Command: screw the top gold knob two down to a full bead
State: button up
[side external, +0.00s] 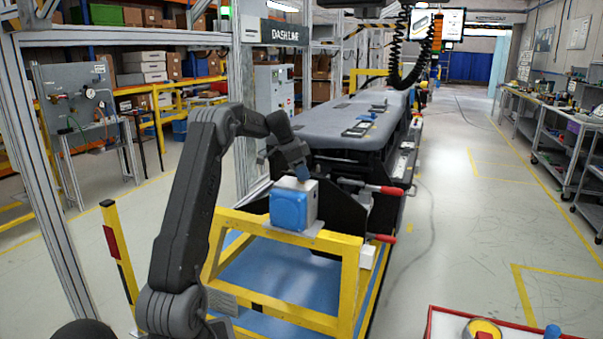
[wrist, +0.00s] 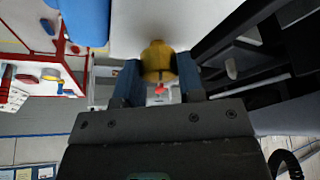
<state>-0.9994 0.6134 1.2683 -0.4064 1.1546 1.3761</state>
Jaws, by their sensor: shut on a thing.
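A gold knob (wrist: 158,60) shows in the wrist view against the white face of a box (wrist: 140,20). My gripper (wrist: 158,78) has its two dark blue-grey fingers on either side of the knob and is shut on it. The knob's threads and any bead are not visible. In the side external view my gripper (side external: 291,160) is just above the grey-white box (side external: 312,190), which has a blue front (side external: 289,209). The knob is hidden there, and I cannot tell it apart from any other knob.
The box stands on a yellow frame (side external: 290,235). Red-handled clamps (side external: 385,190) sit right of it, and the grey dashboard (side external: 355,125) lies behind. A red-edged tray (side external: 450,320) with coloured parts is at bottom right. The floor aisle at right is clear.

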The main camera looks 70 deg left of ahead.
dwell(0.4)
jog(key=o, duration=0.9)
jog(key=shift+r, duration=0.1)
jog(key=v, duration=1.3)
jog(key=shift+s+r, duration=0.25)
